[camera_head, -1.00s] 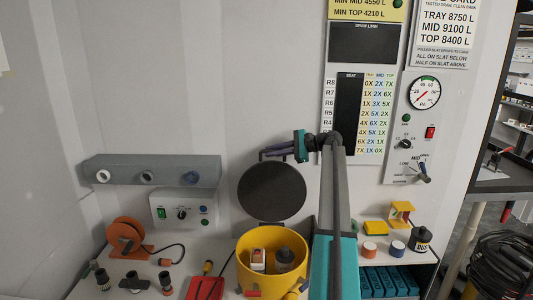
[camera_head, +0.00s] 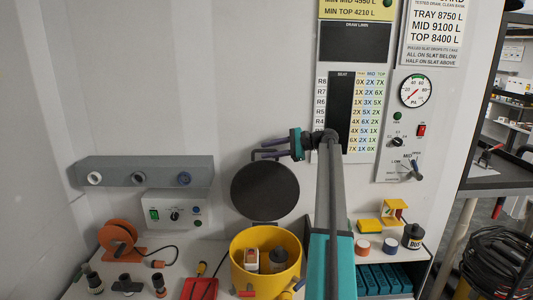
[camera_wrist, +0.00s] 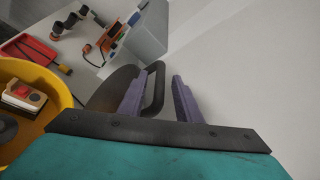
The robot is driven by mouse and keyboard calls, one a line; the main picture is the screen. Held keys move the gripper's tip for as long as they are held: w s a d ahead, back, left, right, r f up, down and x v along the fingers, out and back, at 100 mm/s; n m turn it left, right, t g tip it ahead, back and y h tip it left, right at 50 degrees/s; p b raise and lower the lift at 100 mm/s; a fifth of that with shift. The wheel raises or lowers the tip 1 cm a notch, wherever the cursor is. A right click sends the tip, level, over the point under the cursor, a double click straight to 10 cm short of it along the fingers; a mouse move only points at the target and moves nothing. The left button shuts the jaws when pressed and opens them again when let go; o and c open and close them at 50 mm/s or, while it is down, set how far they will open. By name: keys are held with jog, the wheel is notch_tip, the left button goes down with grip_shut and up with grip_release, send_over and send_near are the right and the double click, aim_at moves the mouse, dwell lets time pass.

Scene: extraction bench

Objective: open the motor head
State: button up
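The motor head is a dark round lid (camera_head: 265,191) that stands raised, nearly upright, behind the open yellow drum (camera_head: 239,268). In the wrist view the lid (camera_wrist: 108,92) shows partly behind the left finger, with its black loop handle (camera_wrist: 156,92) standing out from it. My gripper (camera_head: 262,149) is at the lid's top edge, its purple fingers spread. In the wrist view my gripper (camera_wrist: 160,92) has the handle between its fingers, close to the left one, with a gap to the right one. I cannot tell whether the left finger touches it.
A grey wall box (camera_head: 130,168) and a white control box (camera_head: 170,206) stand left. A red tray (camera_head: 199,289) lies beside the drum. A wall panel (camera_head: 395,165) is right of my arm.

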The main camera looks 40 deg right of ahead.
jog(key=p+v, duration=0.1)
jog(key=v, duration=1.1)
jog(key=shift+s, duration=0.15)
jog(key=shift+d+f, duration=0.1)
